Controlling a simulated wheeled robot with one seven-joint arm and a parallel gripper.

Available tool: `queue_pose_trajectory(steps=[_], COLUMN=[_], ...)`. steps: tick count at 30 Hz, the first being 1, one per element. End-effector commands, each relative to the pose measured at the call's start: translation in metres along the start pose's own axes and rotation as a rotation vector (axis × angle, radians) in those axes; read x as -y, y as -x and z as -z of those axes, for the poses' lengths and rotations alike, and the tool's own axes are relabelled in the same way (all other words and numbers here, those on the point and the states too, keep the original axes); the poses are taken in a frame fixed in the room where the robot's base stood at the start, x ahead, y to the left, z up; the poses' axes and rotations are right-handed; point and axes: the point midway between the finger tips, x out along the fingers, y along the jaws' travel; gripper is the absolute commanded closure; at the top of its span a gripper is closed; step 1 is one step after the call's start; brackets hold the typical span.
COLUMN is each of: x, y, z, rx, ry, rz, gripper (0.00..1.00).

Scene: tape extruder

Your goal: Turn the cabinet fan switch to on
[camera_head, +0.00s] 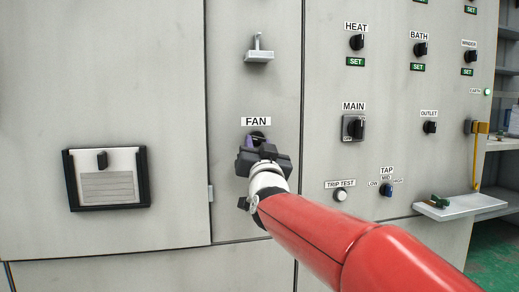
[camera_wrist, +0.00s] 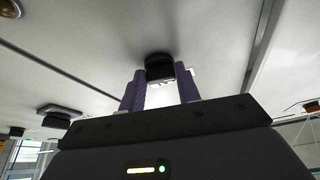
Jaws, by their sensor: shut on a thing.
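The fan switch is a black knob (camera_head: 257,136) on the grey cabinet door, just under the white FAN label (camera_head: 256,121). In the wrist view the black knob (camera_wrist: 158,68) sits between the purple fingertips. My gripper (camera_head: 249,143) is at the switch and covers most of it in the head view. My gripper (camera_wrist: 160,76) is shut on the fan switch, with one finger on each side. The switch's pointer and markings are hidden, so I cannot tell its setting.
The MAIN switch (camera_head: 353,128) and the HEAT knob (camera_head: 357,42) are on the panel to the right. A door latch (camera_head: 259,50) sticks out above the FAN label. A document holder (camera_head: 107,178) is at the left. A small shelf (camera_head: 461,206) juts out at the right.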

Motion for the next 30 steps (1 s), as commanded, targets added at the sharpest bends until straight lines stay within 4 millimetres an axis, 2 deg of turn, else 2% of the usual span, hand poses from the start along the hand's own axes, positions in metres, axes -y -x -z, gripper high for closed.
queue_pose_trajectory(steps=[30], x=[0.012], y=[-0.004], z=[0.008], rx=[0.003], ry=[-0.887], rz=[-0.369], gripper=[0.90])
